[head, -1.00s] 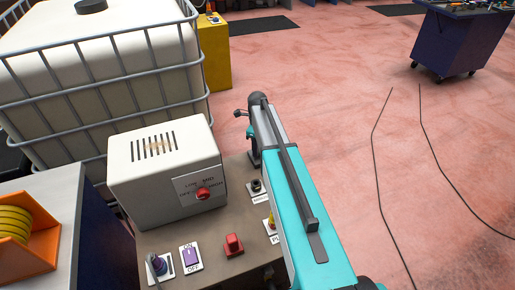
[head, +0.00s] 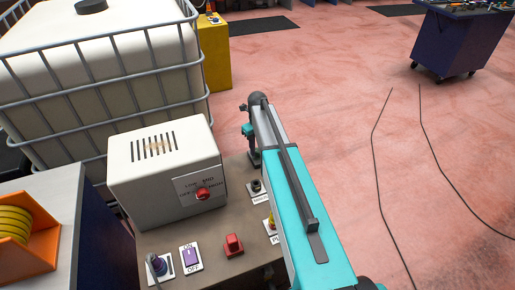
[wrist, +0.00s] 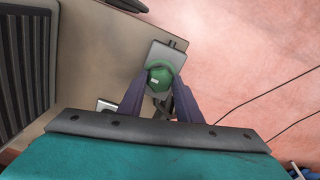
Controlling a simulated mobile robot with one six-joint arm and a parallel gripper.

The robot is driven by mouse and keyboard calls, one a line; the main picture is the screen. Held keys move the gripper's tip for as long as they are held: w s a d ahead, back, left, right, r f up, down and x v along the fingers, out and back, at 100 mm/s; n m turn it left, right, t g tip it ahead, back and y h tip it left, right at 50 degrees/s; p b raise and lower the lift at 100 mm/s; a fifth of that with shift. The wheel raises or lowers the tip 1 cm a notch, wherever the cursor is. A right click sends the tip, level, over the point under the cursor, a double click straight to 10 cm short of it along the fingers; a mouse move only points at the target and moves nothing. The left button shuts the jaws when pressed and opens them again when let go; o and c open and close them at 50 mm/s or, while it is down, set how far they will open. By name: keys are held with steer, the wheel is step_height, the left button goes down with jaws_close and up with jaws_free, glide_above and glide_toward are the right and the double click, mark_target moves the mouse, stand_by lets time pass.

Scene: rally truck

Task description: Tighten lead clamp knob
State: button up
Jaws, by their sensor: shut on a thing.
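The green round clamp knob (wrist: 159,79) sits in front of a grey metal block (wrist: 168,52) on the bench edge in the wrist view. My gripper (wrist: 160,86) has its two dark fingers on either side of the knob, shut on it. The knob bears a small pale mark. In the head view my gripper (head: 254,158) points down at the bench's far right corner, and my teal arm hides much of that edge; the knob cannot be made out there.
The brown bench top (head: 205,236) carries a cream box with a red dial (head: 203,194), a red switch (head: 233,244) and a purple on/off switch (head: 191,258). A caged white tank (head: 100,50) stands behind. Open pink floor lies right, with two thin dark cables.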

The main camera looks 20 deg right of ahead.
steer(key=shift+w+d+r, duration=0.1)
steer(key=shift+w+r, duration=0.05)
steer(key=shift+r, duration=0.05)
steer(key=o, duration=0.9)
steer(key=shift+o, duration=0.7)
steer(key=shift+f, duration=0.1)
step_height(320, 180, up, 14)
steer(key=b, duration=0.1)
steer(key=shift+b, duration=0.4)
steer(key=shift+f, duration=0.1)
